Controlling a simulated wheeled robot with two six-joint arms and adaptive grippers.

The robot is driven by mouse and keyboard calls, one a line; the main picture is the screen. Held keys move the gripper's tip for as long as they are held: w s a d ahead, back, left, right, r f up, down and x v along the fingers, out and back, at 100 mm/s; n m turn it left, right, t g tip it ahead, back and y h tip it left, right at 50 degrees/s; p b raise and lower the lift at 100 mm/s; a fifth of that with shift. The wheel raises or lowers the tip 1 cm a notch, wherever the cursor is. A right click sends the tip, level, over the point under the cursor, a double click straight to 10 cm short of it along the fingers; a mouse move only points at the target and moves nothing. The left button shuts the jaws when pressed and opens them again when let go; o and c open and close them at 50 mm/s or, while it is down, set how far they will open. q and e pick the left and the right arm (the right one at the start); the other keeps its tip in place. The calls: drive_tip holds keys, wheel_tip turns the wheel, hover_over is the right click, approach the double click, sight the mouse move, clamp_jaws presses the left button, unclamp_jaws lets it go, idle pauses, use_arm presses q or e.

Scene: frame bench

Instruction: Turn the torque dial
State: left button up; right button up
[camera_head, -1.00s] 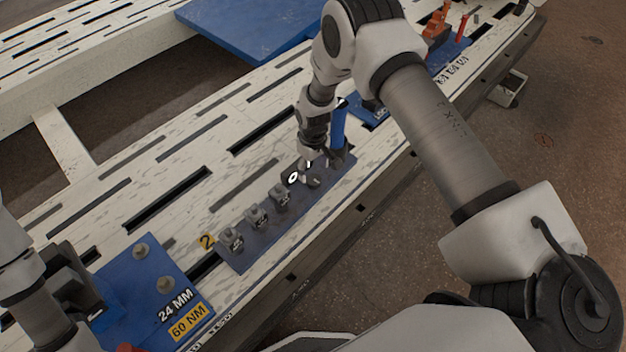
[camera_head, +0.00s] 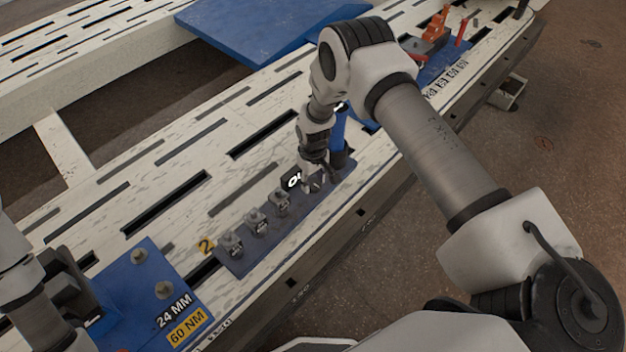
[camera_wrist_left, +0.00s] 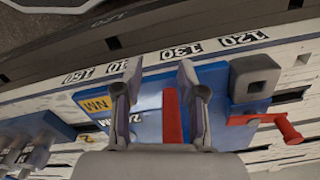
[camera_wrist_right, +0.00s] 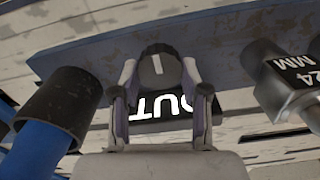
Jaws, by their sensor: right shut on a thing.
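The torque dial (camera_wrist_right: 158,68) is a dark round knob with a pale line on its face, at the far end of the grey socket plate (camera_head: 310,222). In the right wrist view it sits between the fingertips of my right gripper (camera_wrist_right: 160,75), which is shut on it. In the head view my right gripper (camera_head: 314,182) covers most of the dial. A black readout (camera_wrist_right: 165,108) with white characters lies beside the dial, partly hidden by the fingers; it also shows in the head view (camera_head: 294,181). My left gripper (camera_wrist_left: 160,72) is open above a blue plate.
A blue-handled tool (camera_head: 340,128) stands upright close to my right gripper. Several grey sockets (camera_head: 257,221) stand in a row on the plate. A blue plate (camera_head: 150,290) marked 24 MM and 60 NM lies at lower left. A red-handled clamp (camera_wrist_left: 270,122) is near my left gripper.

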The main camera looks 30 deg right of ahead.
drive_tip(key=shift+m, duration=0.3)
drive_tip(key=m, duration=0.3)
drive_tip(key=shift+d+m+p, duration=0.1)
drive_tip(key=shift+m+p, duration=0.2)
drive_tip(key=shift+p, duration=0.1)
drive_tip(key=m, duration=0.4)
drive_tip(key=shift+s+m+p, duration=0.1)
drive_tip(key=shift+m+p, duration=0.2)
drive_tip(key=shift+p, duration=0.1)
drive_tip(key=m, duration=0.4)
drive_tip(key=shift+d+p, duration=0.1)
drive_tip(key=shift+p, duration=0.25)
drive_tip(key=m, duration=0.4)
drive_tip(key=shift+s+m+p, duration=0.15)
drive_tip(key=shift+m+p, duration=0.15)
drive_tip(key=o, duration=1.1)
drive_tip(key=shift+o, duration=0.2)
